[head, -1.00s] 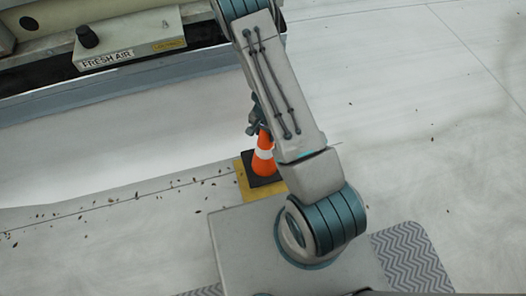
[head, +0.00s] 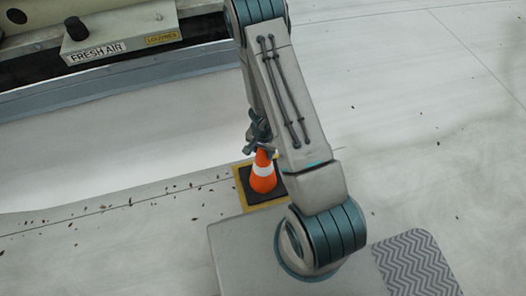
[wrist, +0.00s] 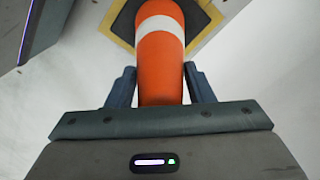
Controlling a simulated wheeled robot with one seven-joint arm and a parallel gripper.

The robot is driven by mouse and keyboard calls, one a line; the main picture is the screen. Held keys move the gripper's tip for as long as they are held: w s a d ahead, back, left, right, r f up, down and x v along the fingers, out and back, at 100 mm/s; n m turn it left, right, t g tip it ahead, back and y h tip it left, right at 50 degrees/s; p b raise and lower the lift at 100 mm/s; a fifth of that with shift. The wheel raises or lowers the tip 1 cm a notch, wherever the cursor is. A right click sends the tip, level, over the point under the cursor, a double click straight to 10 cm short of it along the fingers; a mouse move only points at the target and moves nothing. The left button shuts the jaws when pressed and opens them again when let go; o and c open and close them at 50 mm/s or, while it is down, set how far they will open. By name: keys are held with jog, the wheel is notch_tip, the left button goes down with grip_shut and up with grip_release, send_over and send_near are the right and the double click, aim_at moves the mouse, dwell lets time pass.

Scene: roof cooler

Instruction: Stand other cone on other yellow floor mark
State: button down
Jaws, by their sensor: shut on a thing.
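An orange cone (head: 263,181) with a white band and a dark square base stands upright within a yellow floor mark (head: 240,204). The mark shows as a yellow border around the dark base. My gripper (head: 262,146) is at the top of the cone, shut on it. In the wrist view the cone (wrist: 161,60) lies between the two fingers of my gripper (wrist: 160,88), and the yellow mark (wrist: 205,28) shows around its base. My arm hides part of the mark's right side in the head view. I cannot tell whether the base touches the floor.
A cooler unit with a "FRESH AIR" label (head: 97,53) and a dark knob (head: 76,30) stands at the upper left, above a grey-blue ledge (head: 120,80). Small dark debris lies along a floor seam. The pale floor (head: 430,140) at the right is clear.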

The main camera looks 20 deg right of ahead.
jog(key=c, duration=0.7)
grip_release()
jog(key=shift+f, duration=0.1)
